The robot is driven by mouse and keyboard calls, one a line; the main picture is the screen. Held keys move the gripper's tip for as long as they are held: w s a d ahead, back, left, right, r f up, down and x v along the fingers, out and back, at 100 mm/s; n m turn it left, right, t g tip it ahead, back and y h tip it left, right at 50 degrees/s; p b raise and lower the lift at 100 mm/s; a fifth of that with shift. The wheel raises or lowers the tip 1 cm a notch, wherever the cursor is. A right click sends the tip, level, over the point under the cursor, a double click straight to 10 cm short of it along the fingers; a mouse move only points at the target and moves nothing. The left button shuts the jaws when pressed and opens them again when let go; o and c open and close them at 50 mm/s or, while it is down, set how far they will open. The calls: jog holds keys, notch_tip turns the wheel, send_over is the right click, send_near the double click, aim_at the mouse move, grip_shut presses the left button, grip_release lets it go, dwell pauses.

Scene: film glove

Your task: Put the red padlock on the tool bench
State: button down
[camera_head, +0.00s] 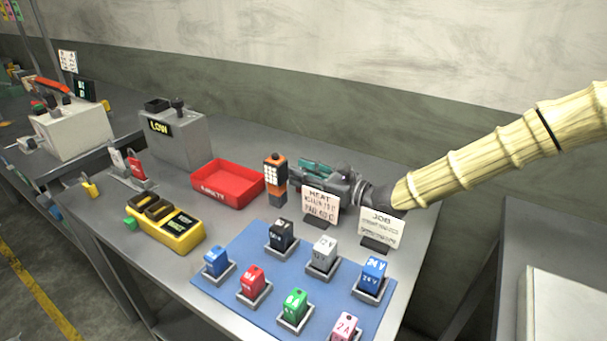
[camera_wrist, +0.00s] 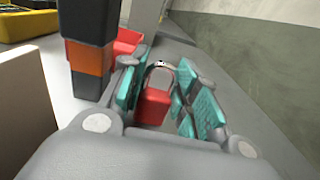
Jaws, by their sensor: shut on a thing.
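My gripper (camera_head: 313,168) is low over the right rear part of the grey bench (camera_head: 230,223), behind the orange and black keypad device and a sign. In the wrist view, its teal finger pads (camera_wrist: 160,92) are closed on the red padlock (camera_wrist: 152,106), with the shackle at the far end. The padlock is hidden in the head view. I cannot tell whether it touches the bench top.
The orange and black device (camera_head: 275,172) stands close to my gripper, with a red tray (camera_head: 228,184) to its left. Two paper signs (camera_head: 321,204) stand in front. A blue mat (camera_head: 238,258) holds several coloured blocks. A yellow box (camera_head: 165,228) sits left.

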jog(key=c, duration=1.1)
grip_release()
jog(key=v, duration=0.7)
jog(key=shift+r, duration=0.2)
jog(key=shift+p+v, duration=0.9)
jog(key=shift+v, duration=1.65)
jog(key=shift+f, duration=0.1)
